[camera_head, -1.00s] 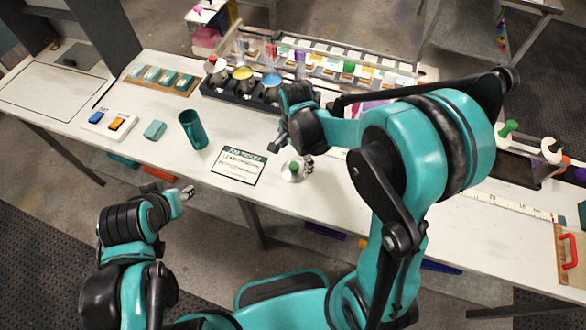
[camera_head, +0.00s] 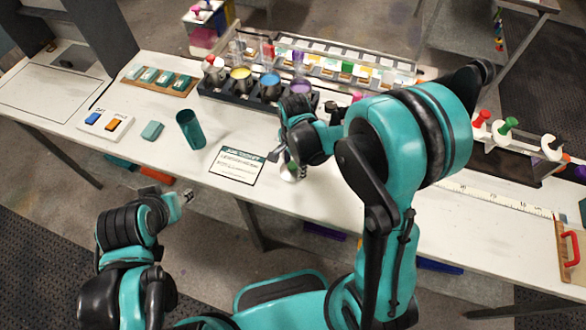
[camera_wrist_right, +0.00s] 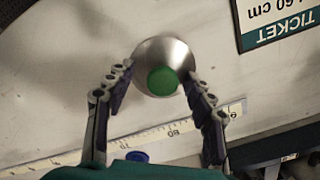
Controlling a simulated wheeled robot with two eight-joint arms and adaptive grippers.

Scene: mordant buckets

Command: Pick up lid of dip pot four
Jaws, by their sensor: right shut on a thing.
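A silver domed lid with a green knob (camera_wrist_right: 163,80) lies on the white table, in front of the rack and right of the ticket. It also shows in the head view, partly hidden by my gripper (camera_head: 289,173). My right gripper (camera_wrist_right: 157,88) is shut on the lid, a finger on each side of it. A black rack (camera_head: 232,94) holds a row of dip pots with red, yellow, blue and purple tops or contents; the purple one (camera_head: 300,86) is rightmost. My left gripper (camera_head: 187,195) hangs off the table's front edge; its jaws are too small to read.
A printed ticket (camera_head: 238,166) lies left of the lid. A teal cup (camera_head: 190,130) and a teal block (camera_head: 152,131) stand further left. A measuring tape (camera_head: 495,197) runs along the right of the table. A stand with coloured knobs (camera_head: 508,127) is at right.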

